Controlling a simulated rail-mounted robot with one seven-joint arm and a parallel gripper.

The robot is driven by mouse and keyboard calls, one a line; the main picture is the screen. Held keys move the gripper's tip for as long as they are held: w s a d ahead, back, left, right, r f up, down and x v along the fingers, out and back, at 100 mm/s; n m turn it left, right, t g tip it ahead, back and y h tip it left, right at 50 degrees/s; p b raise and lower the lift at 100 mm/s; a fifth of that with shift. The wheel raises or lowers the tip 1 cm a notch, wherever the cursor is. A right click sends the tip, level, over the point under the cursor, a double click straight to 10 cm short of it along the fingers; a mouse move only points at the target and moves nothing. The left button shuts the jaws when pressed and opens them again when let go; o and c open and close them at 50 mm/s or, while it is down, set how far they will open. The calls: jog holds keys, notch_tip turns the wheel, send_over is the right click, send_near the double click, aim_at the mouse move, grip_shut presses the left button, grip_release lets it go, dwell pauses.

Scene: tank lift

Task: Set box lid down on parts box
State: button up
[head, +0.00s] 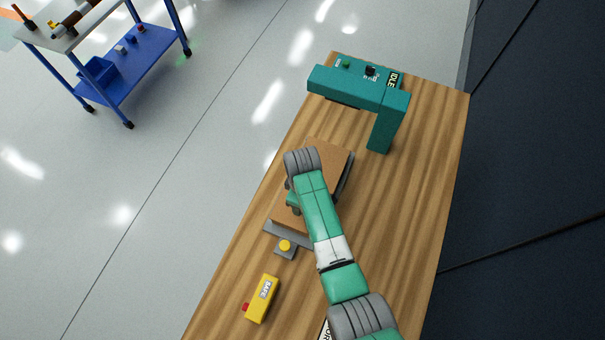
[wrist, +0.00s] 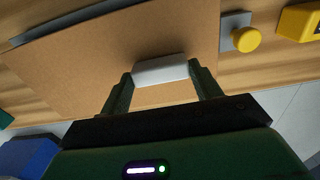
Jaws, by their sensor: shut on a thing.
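The box lid is a flat brown panel (head: 328,160) over the middle of the wooden bench in the head view. My gripper (wrist: 162,82) is shut on this handle, one finger at each end. In the head view, my arm and wrist cover part of the lid, and the fingertips are hidden. A grey edge (head: 348,178) shows along the lid's right side. The lid hides what lies under it, so I cannot make out the parts box or any gap.
A teal gantry-shaped machine (head: 360,93) marked IDLE stands at the bench's far end. A grey piece with a yellow knob (head: 285,245) and a yellow block with a red end (head: 262,298) lie nearer. The bench (head: 425,170) is clear at right. A blue cart (head: 135,65) stands apart.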

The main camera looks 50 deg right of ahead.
jog(key=o, duration=1.1)
notch_tip(320, 180, up, 8)
